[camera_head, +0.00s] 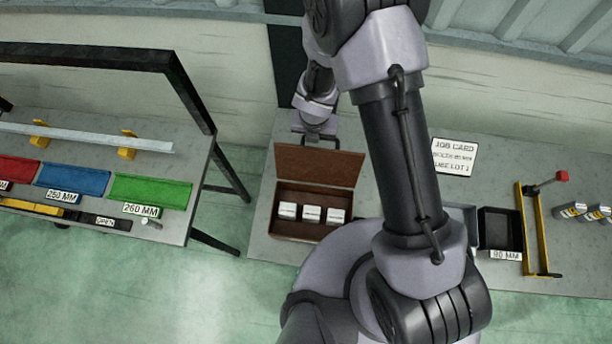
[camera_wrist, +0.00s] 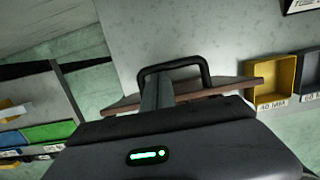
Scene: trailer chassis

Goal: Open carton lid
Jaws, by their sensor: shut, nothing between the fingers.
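The brown carton (camera_head: 288,228) stands on the grey bench with its lid (camera_head: 320,163) raised and tilted back at the far side. Three white labelled blocks (camera_head: 312,213) sit inside. A dark loop handle (camera_wrist: 178,67) shows at the lid's far edge, and the lid's brown edge (camera_wrist: 232,87) shows in the wrist view. My gripper (camera_head: 316,128) is shut and empty, just beyond the lid's upper edge. Its fingers (camera_wrist: 157,93) overlap the handle in the wrist view; I cannot tell whether they touch it. My arm hides part of the bench right of the carton.
A rack (camera_head: 165,232) with red, blue and green bins stands on the left. Right of my arm are a job card (camera_head: 454,157), a black 90 MM bin (camera_head: 499,222) and a yellow frame with a red knob (camera_head: 561,177). A yellow bin (camera_wrist: 272,95) also shows in the wrist view.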

